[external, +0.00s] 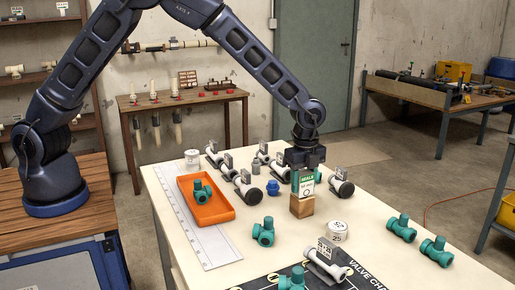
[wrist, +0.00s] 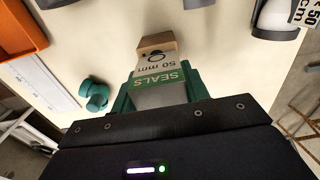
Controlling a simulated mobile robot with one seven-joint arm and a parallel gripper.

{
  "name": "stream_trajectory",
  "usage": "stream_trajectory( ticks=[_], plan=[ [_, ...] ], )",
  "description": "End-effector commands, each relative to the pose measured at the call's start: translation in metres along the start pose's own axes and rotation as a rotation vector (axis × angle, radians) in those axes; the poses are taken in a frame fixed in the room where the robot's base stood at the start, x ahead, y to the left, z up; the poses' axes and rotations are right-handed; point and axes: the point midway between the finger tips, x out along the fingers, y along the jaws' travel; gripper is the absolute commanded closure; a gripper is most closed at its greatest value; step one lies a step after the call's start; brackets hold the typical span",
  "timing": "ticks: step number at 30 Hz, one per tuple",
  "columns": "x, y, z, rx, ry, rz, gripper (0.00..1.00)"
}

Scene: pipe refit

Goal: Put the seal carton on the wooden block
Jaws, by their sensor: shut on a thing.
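The seal carton (external: 307,184) is green and white with "SEALS" on its face. My gripper (external: 306,173) is shut on it from above. The wooden block (external: 302,205) stands on the white table directly under the carton. The carton's lower edge appears to meet the block's top, but I cannot tell for sure whether it rests there. In the wrist view the carton (wrist: 160,80) sits between the green fingers of my gripper (wrist: 163,92), and part of the block (wrist: 156,42) shows beyond it.
An orange tray (external: 222,213) with a green valve lies left on the table. Pipe fittings on stands (external: 341,187) and a blue cap (external: 273,188) are close by. A white round tub (external: 337,232) and green valves (external: 402,228) lie in front and to the right.

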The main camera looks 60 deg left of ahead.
Motion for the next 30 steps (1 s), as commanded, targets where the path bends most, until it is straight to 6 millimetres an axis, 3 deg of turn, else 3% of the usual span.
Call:
stream_trajectory(
  ticks=[5,6,9,20,23,30],
  plan=[
    [0.003,0.000,0.000,0.000,0.000,0.000,0.78],
    [0.003,0.000,0.000,0.000,0.000,0.000,0.51],
    [0.002,0.000,0.000,0.000,0.000,0.000,0.33],
    [-0.002,0.000,0.000,0.000,0.000,0.000,0.33],
    [-0.012,0.000,0.000,0.000,0.001,-0.001,0.33],
    [-0.056,-0.001,-0.001,0.000,0.002,-0.002,0.33]
  ],
)
